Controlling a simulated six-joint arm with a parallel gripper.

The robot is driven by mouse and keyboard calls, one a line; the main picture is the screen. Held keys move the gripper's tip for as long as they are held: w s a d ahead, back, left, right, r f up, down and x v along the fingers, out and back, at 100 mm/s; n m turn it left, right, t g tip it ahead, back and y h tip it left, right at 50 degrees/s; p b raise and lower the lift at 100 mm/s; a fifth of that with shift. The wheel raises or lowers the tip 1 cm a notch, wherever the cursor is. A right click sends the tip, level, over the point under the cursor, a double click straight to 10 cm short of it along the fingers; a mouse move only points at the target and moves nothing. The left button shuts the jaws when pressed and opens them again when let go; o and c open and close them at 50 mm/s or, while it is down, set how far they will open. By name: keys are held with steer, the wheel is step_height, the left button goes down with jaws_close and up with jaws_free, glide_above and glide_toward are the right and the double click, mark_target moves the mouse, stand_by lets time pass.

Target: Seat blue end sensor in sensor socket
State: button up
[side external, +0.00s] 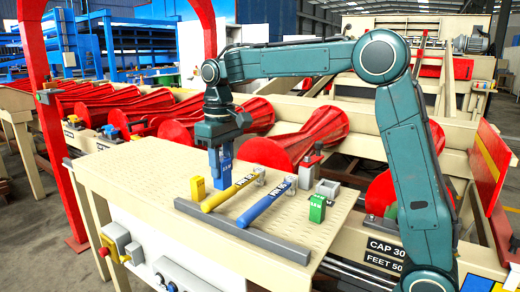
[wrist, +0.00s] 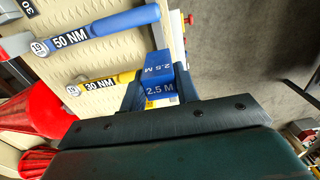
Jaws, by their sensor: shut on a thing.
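The blue end sensor (side external: 225,174), a small blue block, is between the fingers of my gripper (side external: 219,158) in the side external view. The wrist view shows its top and side, both marked 2.5 M (wrist: 160,76), with my gripper (wrist: 158,98) shut on it. I cannot tell whether the sensor's bottom touches the table. I cannot make out the sensor socket for certain; a small pale open-topped holder (side external: 327,189) stands right of the wrenches.
A yellow block (side external: 197,189) stands left of the yellow wrench (side external: 230,192). A blue wrench (side external: 267,208) lies alongside, and a green block (side external: 317,208) stands to its right. A grey bar (side external: 240,230) runs along the front of the beige table (side external: 130,172). Red rollers (side external: 262,153) are behind.

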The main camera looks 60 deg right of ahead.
steer(key=shift+d+r, duration=0.15)
steer(key=shift+d, duration=0.35)
steer(key=s+d+r+m, duration=0.2)
steer(key=d+m, duration=0.2)
steer(key=d, duration=0.4)
steer(key=s+d+r+m, duration=0.2)
steer(key=d+m, duration=0.2)
steer(key=d, duration=0.4)
step_height(320, 180, up, 4)
steer(key=m, duration=1)
glide_above(328, 189)
steer(key=d, duration=0.3)
step_height(328, 189, down, 15)
steer(key=shift+w+f, duration=0.2)
steer(key=shift+w, duration=0.25)
steer(key=shift+f, duration=0.1)
steer(key=shift+f, duration=2.05)
